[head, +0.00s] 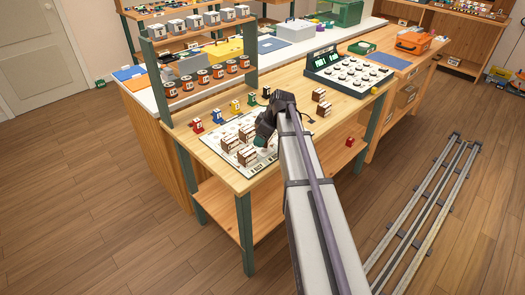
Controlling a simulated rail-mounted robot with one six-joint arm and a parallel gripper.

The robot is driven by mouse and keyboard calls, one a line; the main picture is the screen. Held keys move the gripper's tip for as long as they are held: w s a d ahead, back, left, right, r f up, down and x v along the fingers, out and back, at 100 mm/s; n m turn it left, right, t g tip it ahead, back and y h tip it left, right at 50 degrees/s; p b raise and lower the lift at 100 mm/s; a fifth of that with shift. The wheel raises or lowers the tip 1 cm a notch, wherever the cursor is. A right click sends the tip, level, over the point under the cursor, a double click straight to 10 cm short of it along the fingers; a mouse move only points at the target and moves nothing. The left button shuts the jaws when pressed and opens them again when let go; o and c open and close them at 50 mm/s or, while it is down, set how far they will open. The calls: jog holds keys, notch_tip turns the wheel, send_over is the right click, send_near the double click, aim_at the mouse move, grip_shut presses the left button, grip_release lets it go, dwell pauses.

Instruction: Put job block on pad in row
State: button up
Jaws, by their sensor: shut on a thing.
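Brown-and-white job blocks stand at the table's front left, on a white sheet of printed pads (216,139). One is at the left (230,143), one at the back (246,133) and one at the front (247,156). My gripper (262,142) is low over the sheet's right part, just right of these blocks. It is shut on a job block, which my gripper and arm mostly hide; I cannot tell whether it touches the sheet. Two more such blocks, one farther back (319,94) and one nearer (324,109), stand on the table right of my arm.
Small coloured pieces, such as a red one (197,125) and a blue one (217,116), line the sheet's back edge. A rack (205,95) of orange cans stands behind them. A dial console (348,72) is at the back right.

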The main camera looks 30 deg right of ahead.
notch_tip(320, 180, down, 4)
jog(key=b, duration=0.3)
jog(key=shift+r, duration=0.35)
jog(key=shift+f, duration=0.2)
jog(key=o, duration=0.7)
jog(key=shift+c, duration=0.2)
jog(key=shift+r, duration=0.15)
